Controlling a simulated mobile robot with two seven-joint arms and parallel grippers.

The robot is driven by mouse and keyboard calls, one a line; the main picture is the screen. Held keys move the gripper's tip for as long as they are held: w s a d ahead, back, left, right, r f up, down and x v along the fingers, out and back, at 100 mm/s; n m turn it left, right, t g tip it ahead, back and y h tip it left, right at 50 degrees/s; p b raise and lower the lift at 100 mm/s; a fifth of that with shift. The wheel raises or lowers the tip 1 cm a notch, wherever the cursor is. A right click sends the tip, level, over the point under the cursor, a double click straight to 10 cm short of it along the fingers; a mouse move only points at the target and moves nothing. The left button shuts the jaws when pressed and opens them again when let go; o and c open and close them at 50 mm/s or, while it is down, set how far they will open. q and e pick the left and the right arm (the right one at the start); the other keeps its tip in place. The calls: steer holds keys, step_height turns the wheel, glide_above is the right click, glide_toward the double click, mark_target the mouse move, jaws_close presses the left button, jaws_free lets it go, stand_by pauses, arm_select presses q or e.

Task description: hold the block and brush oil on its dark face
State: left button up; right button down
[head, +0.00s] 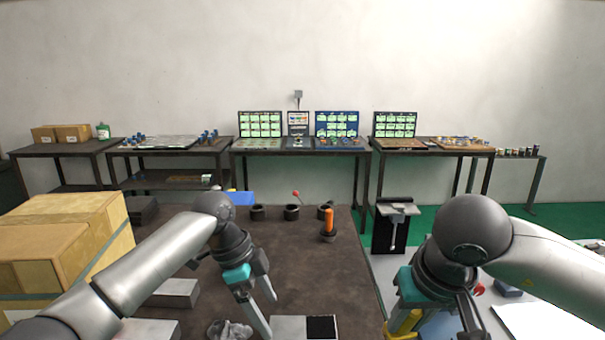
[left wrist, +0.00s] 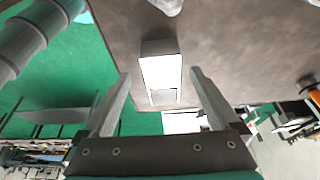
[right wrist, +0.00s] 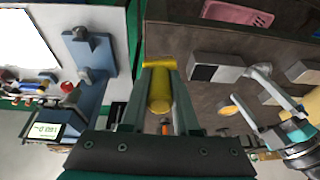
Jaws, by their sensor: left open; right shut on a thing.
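The block (head: 290,327) lies on the brown table at its near edge, with its dark face (head: 322,327) to the right. In the left wrist view the block (left wrist: 160,72) shows between the two fingers, apart from both. My left gripper (head: 265,308) is open and empty beside the block. My right gripper (head: 435,318) is shut on a yellow tool (right wrist: 159,90) with a crosspiece at its far end. It is off the table's right edge, and its bristles cannot be made out. The right wrist view also shows the block's dark face (right wrist: 203,72).
A large cardboard box (head: 60,245) stands at left. Grey blocks (head: 175,292) and a crumpled cloth (head: 230,330) lie left of the block. An orange-handled thing (head: 328,222) and dark cups (head: 291,212) stand at the back. The table's middle is clear.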

mark_target(277, 327)
arm_select(q)
steer(key=b+x, duration=0.2)
steer(key=x, duration=0.1)
steer(key=shift+f+b, duration=0.1)
steer(key=shift+b, duration=0.25)
arm_select(e)
step_height(277, 327, down, 4)
steer(key=shift+r, duration=0.25)
arm_select(q)
steer(key=x, duration=0.2)
steer(key=shift+w+d+f, duration=0.1)
steer(key=shift+d+f, duration=0.05)
steer(key=shift+f, duration=0.2)
arm_select(e)
steer(key=shift+w+f, duration=0.1)
steer(key=shift+f, duration=0.05)
arm_select(q)
steer(key=shift+d+f, duration=0.15)
steer(key=shift+f, duration=0.25)
steer(key=c, duration=1.2)
steer(key=shift+o, duration=0.2)
steer(key=shift+f, duration=0.15)
